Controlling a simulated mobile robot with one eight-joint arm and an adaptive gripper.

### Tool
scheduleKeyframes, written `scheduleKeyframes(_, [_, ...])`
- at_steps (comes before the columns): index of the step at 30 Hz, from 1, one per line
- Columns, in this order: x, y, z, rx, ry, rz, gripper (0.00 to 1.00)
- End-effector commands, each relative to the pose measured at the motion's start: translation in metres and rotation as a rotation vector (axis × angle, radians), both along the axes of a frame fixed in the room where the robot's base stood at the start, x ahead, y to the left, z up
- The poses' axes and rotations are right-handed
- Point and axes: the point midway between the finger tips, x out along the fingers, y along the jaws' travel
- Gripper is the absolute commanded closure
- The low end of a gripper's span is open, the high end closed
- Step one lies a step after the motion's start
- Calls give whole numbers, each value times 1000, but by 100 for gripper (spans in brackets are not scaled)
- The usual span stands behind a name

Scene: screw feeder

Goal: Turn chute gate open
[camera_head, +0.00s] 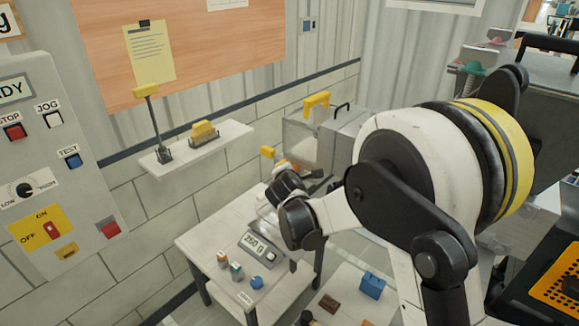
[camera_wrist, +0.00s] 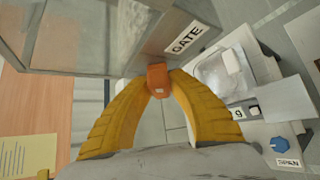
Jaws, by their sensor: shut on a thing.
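The gate handle (camera_wrist: 157,76), a small orange piece, sits just below the GATE label (camera_wrist: 184,38) on the feeder's grey housing (camera_wrist: 95,30). My gripper (camera_wrist: 158,88) has its two yellow fingers closed on this handle from both sides, with the tips touching it. In the head view the feeder (camera_head: 345,135) is a grey box with a yellow part on top, behind my arm. The gate itself is not clearly visible.
A scale (camera_head: 258,246) reading about 250 g stands on a small table (camera_head: 205,240) below the feeder. A clear container (camera_wrist: 222,72) is on it. A blue knob (camera_wrist: 280,145) is beside the scale. A wall shelf (camera_head: 225,142) and control panel (camera_head: 50,160) are left.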

Motion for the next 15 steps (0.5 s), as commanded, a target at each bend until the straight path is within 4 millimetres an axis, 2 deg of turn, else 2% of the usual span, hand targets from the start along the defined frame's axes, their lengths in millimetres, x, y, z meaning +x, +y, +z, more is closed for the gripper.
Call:
scheduleKeyframes(1, [1,1,5,-34,25,2,100])
scheduleKeyframes(15, [2,1,3,-386,298,2,100])
